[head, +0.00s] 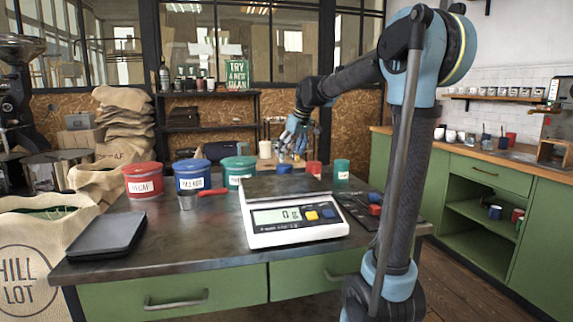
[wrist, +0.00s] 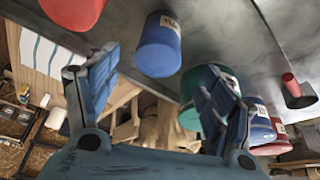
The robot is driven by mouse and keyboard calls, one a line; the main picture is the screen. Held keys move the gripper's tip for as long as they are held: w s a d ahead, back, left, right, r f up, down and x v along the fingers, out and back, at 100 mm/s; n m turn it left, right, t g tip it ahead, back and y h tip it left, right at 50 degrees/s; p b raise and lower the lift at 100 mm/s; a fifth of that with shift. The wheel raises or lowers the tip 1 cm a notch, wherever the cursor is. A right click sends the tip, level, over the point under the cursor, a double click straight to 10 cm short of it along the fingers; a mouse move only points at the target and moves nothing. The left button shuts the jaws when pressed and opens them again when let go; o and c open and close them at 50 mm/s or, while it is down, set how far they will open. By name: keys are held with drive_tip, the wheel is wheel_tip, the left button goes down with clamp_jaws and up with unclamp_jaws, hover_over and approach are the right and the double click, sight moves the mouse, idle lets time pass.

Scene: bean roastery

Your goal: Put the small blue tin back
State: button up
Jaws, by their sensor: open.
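The small blue tin (head: 284,168) stands upright near the back edge of the dark metal tabletop (head: 220,228), left of a small red tin (head: 313,168) and a small teal tin (head: 341,168). In the wrist view the small blue tin (wrist: 158,45) shows a pale label and lies ahead of the space between my fingers. My gripper (head: 292,149) is just above and behind it in the head view. In the wrist view my gripper (wrist: 157,66) is open and empty, its fingers spread either side. I cannot tell the exact gap to the tin.
Large red (head: 143,181), blue (head: 192,175) and teal (head: 238,171) tins stand left. A metal scoop (head: 188,201) with a red handle lies before them. A scale (head: 293,226) fills the middle front. A dark flat tray (head: 107,236) is front left.

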drive_tip(key=shift+v, duration=1.05)
